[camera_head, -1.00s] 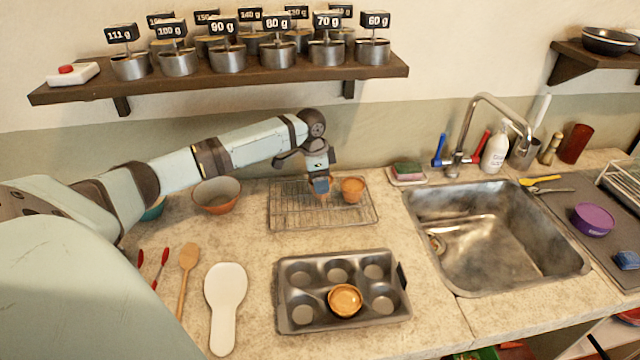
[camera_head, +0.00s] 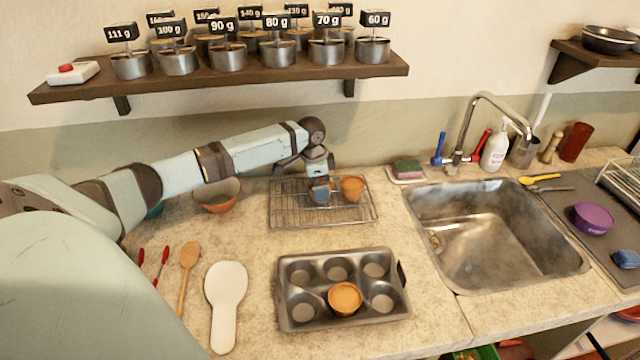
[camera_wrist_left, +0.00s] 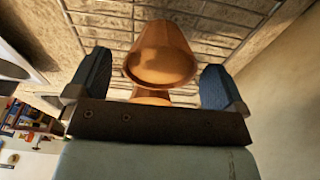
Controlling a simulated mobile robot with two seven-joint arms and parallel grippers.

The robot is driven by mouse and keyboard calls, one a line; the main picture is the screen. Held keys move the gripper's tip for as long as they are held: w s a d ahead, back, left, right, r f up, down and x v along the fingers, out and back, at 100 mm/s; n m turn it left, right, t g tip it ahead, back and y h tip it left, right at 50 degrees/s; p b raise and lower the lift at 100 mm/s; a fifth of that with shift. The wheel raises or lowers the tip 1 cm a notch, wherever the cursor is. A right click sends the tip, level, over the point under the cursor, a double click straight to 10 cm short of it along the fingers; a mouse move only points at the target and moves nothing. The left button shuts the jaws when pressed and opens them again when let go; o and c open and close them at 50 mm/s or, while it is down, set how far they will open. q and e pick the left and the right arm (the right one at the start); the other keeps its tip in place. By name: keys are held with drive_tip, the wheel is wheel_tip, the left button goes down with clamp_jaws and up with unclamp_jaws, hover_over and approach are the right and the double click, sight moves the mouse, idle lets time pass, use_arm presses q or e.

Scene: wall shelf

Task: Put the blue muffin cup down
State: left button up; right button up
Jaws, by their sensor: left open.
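My left gripper (camera_head: 320,196) is open, pointing down over the wire cooling rack (camera_head: 286,218), with blue-grey fingertips. An orange-brown muffin cup (camera_head: 352,188) stands on the rack just right of it. In the left wrist view an orange-brown cup (camera_wrist_left: 162,58) shows between the two fingers, apart from both; another orange piece lies below it, mostly hidden by the gripper. I cannot make out any blue muffin cup. The metal muffin tin (camera_head: 296,322) holds one orange-brown cup (camera_head: 345,298) in its front middle compartment. My right gripper is not in view.
An orange bowl (camera_head: 217,203) stands left of the rack. A white spoon rest (camera_head: 225,300) and a wooden spoon (camera_head: 188,265) lie at front left. The sink (camera_head: 495,245) is at right. A wall shelf with several weights (camera_head: 228,58) hangs above the arm.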

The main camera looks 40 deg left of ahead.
use_arm(q)
drive_tip(key=r, duration=0.7)
drive_tip(key=shift+s+a+r, duration=0.2)
drive_tip(key=shift+s+a, duration=0.2)
